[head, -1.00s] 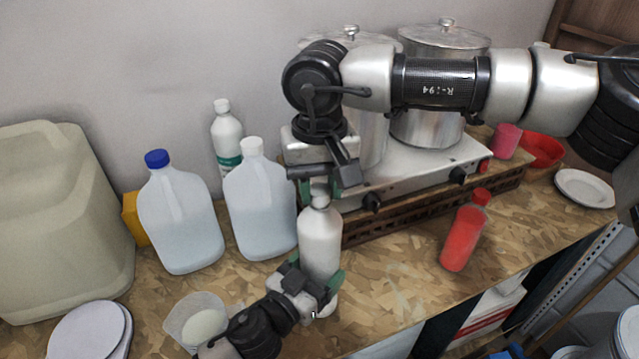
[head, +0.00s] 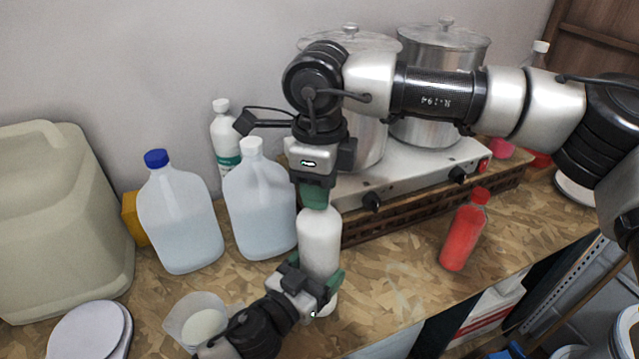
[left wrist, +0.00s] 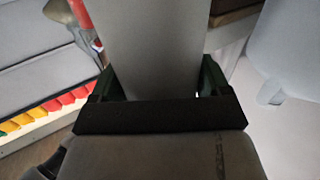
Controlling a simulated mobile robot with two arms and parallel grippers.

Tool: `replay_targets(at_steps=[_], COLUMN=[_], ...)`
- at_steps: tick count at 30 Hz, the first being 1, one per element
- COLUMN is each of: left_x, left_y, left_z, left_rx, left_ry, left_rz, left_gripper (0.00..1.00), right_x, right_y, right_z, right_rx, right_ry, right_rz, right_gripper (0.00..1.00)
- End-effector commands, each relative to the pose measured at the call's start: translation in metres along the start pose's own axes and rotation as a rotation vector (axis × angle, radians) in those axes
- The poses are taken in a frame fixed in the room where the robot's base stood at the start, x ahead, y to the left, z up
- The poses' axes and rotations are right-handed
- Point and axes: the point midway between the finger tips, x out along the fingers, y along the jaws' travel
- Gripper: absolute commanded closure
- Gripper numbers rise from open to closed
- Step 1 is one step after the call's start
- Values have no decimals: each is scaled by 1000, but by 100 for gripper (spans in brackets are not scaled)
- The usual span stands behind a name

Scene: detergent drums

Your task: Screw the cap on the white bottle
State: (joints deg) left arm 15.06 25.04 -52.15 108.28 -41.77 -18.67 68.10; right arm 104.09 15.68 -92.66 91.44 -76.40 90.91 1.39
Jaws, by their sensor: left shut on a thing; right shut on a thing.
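The white bottle (head: 320,238) stands upright near the front of the table. My left gripper (head: 317,287) is shut around its lower body from the front left. In the left wrist view the bottle (left wrist: 150,45) fills the space between the two green-padded fingers (left wrist: 155,90). My right gripper (head: 314,196) points straight down from above and is shut at the bottle's top. Its green fingers hide the cap and the bottle's neck, so I cannot see the thread or how far down the cap sits.
Two clear jugs, one blue-capped (head: 180,222) and one white-capped (head: 260,205), stand left of the bottle. A plastic cup (head: 200,320) is close to my left arm. A red bottle (head: 463,235) stands to the right. The stove (head: 410,180) with pots is behind.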

Motion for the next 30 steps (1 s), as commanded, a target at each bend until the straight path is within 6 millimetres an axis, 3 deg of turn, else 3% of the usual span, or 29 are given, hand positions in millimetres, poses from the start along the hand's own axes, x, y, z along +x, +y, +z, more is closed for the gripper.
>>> replay_targets(at_steps=[21,24,28,29,30], left_x=[0,0,0,0,0], left_y=[0,1,1,1,1], left_z=[0,0,0,0,0], left_rx=[3,3,3,3,3], left_ry=[1,1,1,1,1], left_rz=[1,2,2,2,2], left_gripper=[89,89,89,89,89], right_x=[1,1,1,1,1], right_y=[0,0,0,-1,-1], right_z=[1,1,1,1,1], right_rx=[1474,1616,1602,1602,1602], right_ry=[-3,-3,-3,-3,-3], right_rz=[0,1,1,1,0], right_gripper=[94,94,94,64,58])
